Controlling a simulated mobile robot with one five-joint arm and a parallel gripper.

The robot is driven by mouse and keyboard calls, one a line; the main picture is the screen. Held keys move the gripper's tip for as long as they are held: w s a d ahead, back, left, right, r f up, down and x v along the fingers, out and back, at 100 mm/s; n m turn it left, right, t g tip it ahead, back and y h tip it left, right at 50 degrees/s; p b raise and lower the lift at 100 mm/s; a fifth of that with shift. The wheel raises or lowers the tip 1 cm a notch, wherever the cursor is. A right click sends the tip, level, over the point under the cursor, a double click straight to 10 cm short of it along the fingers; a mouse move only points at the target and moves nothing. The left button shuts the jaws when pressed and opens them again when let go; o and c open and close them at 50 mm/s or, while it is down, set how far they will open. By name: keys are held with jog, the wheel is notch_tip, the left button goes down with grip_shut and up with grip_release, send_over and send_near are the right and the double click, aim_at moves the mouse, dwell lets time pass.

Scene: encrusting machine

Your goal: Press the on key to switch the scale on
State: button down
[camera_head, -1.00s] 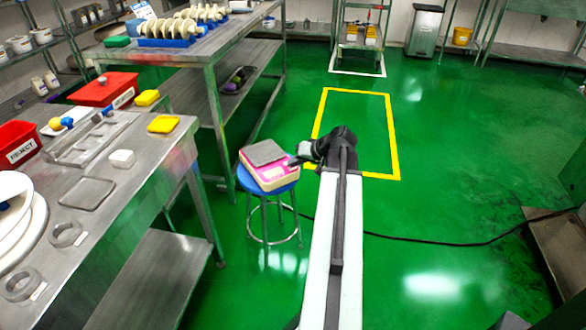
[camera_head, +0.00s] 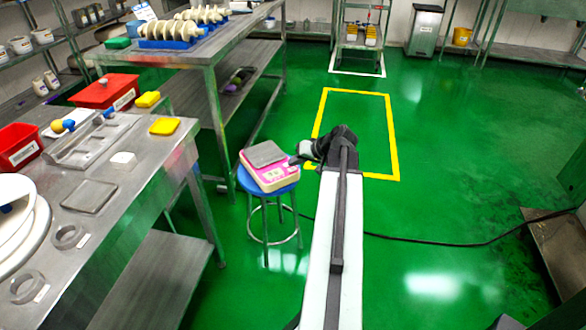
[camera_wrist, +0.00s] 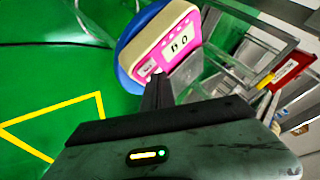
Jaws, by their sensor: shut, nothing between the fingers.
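The scale (camera_head: 270,178) has a pink and cream body and a grey square pan (camera_head: 264,154). It sits on a blue round stool (camera_head: 270,194). In the wrist view the scale (camera_wrist: 178,32) is tilted, and its pink front panel carries a white area with dark marks and small pale spots. I cannot tell which key is the on key. My gripper (camera_head: 296,161) is at the scale's right side in the head view. In the wrist view my gripper (camera_wrist: 158,82) is shut and empty, its dark fingertips close to the panel's lower edge. I cannot tell whether they touch it.
A steel table (camera_head: 140,185) with a yellow sponge (camera_head: 164,126) and a red bin (camera_head: 18,146) stands left of the stool. Another steel table (camera_head: 215,45) is behind it. Green floor is open to the right, with a black cable (camera_head: 440,243) across it.

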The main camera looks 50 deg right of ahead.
aim_at(295, 170)
notch_tip(295, 170, up, 6)
jog(key=p, duration=0.5)
jog(key=shift+p, duration=0.4)
